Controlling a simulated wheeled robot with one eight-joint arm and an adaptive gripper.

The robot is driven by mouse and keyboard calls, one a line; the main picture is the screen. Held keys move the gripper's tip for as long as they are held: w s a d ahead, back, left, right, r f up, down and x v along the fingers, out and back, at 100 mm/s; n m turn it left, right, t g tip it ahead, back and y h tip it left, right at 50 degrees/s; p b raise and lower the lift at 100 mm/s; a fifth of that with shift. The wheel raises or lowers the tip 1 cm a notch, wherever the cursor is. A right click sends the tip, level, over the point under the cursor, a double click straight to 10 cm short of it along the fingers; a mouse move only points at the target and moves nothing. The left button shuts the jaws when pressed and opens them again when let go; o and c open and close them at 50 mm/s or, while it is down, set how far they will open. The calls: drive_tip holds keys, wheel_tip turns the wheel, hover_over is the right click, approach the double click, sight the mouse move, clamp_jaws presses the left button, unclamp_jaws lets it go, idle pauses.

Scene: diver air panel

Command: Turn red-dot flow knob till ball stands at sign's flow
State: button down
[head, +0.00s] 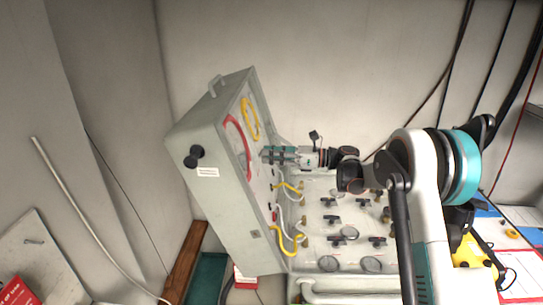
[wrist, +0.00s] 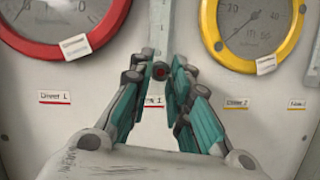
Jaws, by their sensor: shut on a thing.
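My gripper (head: 265,153) reaches to the upright face of the open grey panel box. In the wrist view my gripper (wrist: 160,74) has its teal fingers shut on a small dark knob with a red dot (wrist: 160,71). Both fingertips touch its sides. A pale vertical flow tube (wrist: 160,32) rises just above the knob. I cannot make out a ball in its visible part; the top is outside the view. The sign with the flow value is not readable in either view. The knob is hidden by the fingers in the head view.
A red-rimmed gauge (wrist: 62,50) and a yellow-rimmed gauge (wrist: 251,58) flank the tube, with small labels below. The grey box (head: 222,183) holds yellow and white hoses and several dark valve handles on its lower panel (head: 325,235). Papers lie at right.

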drive_tip(key=shift+n, duration=0.4)
drive_tip(key=n+g+h, duration=0.1)
drive_tip(key=n+h, duration=0.1)
drive_tip(key=n, duration=0.7)
drive_tip(key=n+g+h, duration=0.2)
drive_tip(key=n, duration=0.8)
drive_tip(key=w+r+n+g+h, duration=0.1)
drive_tip(key=n+g, duration=0.1)
drive_tip(key=n, duration=0.8)
drive_tip(key=shift+a+r+h+b, duration=0.1)
drive_tip(key=shift+a+h+b, duration=0.05)
drive_tip(key=shift+h+b, duration=0.25)
drive_tip(key=shift+n, duration=0.3)
drive_tip(key=c, duration=1.5)
unclamp_jaws()
drive_tip(key=shift+o, duration=0.2)
